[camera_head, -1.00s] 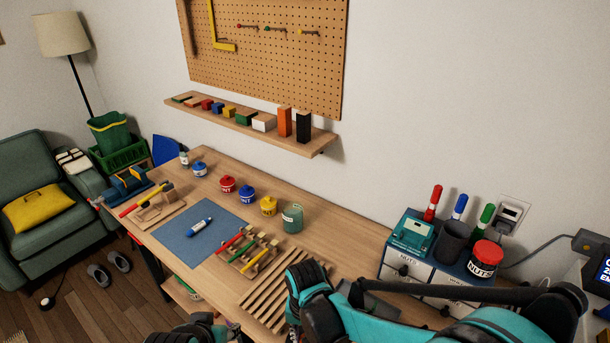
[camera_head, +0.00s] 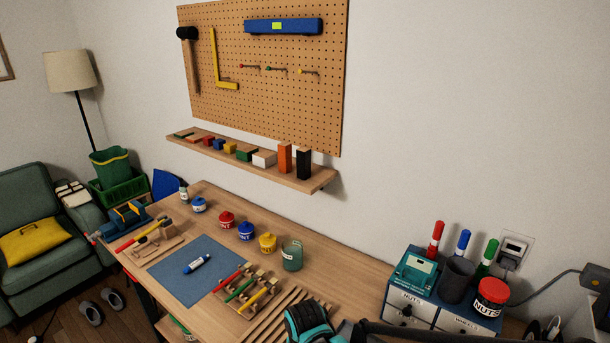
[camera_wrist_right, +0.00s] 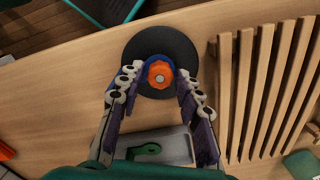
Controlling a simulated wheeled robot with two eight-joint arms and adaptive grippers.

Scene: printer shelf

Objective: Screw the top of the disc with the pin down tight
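In the right wrist view a black disc (camera_wrist_right: 176,43) lies on the wooden bench top. An orange knob (camera_wrist_right: 160,74) with a pale pin in its middle sits at the disc's near side, with a blue part behind it. My right gripper (camera_wrist_right: 158,76) is open, with one finger to the left and one to the right of the knob. Small gaps show between the fingers and the knob. In the head view only part of my right arm shows at the bottom edge, and the disc is not visible there. My left gripper is not in view.
A grey metal fixture with a green lever (camera_wrist_right: 146,149) lies below the disc. A slatted wooden rack (camera_wrist_right: 240,90) stands close on the right. In the head view, a drawer unit (camera_head: 410,307) with markers and a nuts jar (camera_head: 491,296) stands at the right.

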